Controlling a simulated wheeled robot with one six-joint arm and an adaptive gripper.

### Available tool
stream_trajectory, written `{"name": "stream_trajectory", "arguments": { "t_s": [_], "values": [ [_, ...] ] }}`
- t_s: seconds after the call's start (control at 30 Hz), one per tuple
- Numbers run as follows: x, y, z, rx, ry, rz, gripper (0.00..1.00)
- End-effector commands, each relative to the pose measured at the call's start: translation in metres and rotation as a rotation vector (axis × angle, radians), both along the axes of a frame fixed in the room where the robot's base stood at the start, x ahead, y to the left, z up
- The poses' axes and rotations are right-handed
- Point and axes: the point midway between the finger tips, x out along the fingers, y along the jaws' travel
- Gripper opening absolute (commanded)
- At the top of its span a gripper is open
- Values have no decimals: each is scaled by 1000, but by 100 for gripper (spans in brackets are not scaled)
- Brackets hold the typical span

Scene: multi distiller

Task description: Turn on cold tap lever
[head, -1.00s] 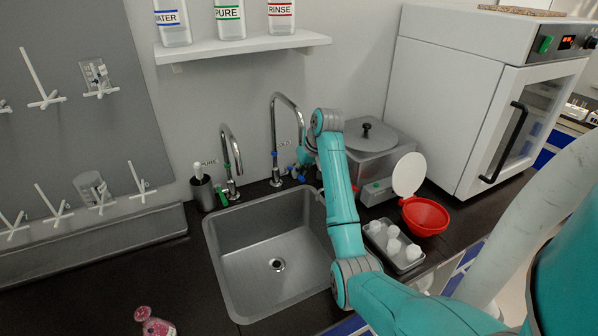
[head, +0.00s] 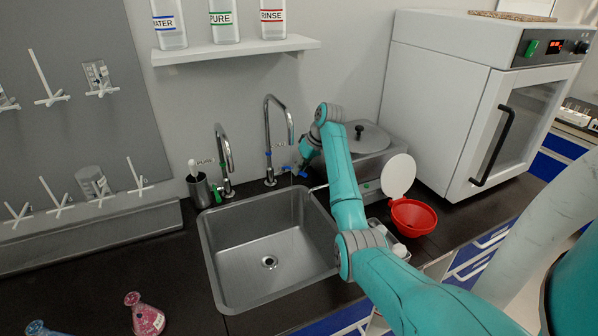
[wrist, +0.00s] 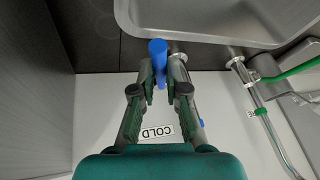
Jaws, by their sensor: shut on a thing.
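The cold tap (head: 268,140) is a chrome gooseneck behind the sink, the right one of two taps in the head view. In the wrist view its blue lever (wrist: 158,50) lies between my fingertips, with the COLD label (wrist: 157,132) on the wall below. My gripper (wrist: 163,78) is shut on this lever. In the head view my gripper (head: 300,170) is small and partly hidden by my wrist, just right of the cold tap. Whether water flows is too small to tell.
The steel sink (head: 215,262) lies in front of the taps. The other tap (head: 224,160), with green parts, stands left beside a dark cup (head: 199,190). A lidded bath (head: 362,150), a red bowl (head: 413,217) and a white oven (head: 440,110) stand right. A pink flask (head: 148,318) stands front left.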

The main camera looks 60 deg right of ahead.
Motion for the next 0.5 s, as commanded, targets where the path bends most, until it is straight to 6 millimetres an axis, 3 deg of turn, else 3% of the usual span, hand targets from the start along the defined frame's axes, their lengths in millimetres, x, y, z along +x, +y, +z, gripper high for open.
{"name": "stream_trajectory", "arguments": {
  "t_s": [0.47, 0.5],
  "values": [
    [-1, -7, 1, 0, -3, 79, 0],
    [-1, -7, 1, 0, -3, 79, 15]
  ]
}}
